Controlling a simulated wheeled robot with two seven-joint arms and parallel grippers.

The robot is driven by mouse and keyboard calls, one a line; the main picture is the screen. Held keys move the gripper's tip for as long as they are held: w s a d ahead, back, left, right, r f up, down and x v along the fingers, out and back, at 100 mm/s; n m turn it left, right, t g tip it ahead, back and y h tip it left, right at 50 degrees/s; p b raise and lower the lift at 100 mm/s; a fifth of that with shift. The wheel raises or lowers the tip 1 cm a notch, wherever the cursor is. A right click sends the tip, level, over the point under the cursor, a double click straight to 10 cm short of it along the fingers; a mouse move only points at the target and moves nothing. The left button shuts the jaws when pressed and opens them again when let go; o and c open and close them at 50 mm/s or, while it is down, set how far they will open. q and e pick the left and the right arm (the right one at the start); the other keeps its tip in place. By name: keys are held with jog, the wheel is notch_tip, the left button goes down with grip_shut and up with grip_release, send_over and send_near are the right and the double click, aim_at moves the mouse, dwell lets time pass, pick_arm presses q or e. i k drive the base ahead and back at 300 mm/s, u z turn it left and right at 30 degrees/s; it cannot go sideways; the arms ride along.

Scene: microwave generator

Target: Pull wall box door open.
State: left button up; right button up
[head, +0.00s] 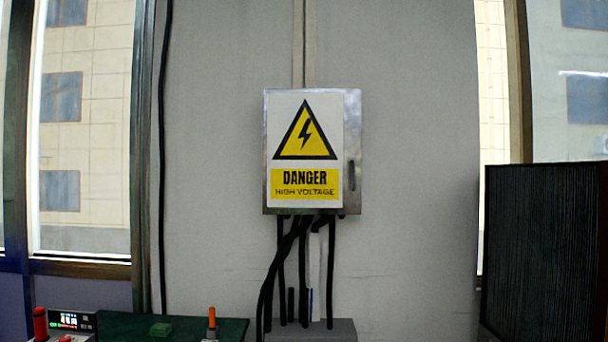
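The wall box (353,110) is a metal box fixed to the grey wall, near the middle of the head view. Its door (304,98) faces me and looks shut. The door carries a white plate with a yellow triangle and the words "DANGER HIGH VOLTAGE". A small dark handle or latch (352,174) shows near the right edge of the front. Neither of my grippers is in the head view.
Black cables (282,265) run from the box down to a grey block (312,331). A tall dark cabinet (543,250) stands at the right.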

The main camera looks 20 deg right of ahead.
aim_at(313, 138)
jog(key=u, duration=0.2)
jog(key=k, duration=0.4)
jog(key=z, duration=0.7)
jog(key=i, duration=1.5)
jog(key=u, duration=0.3)
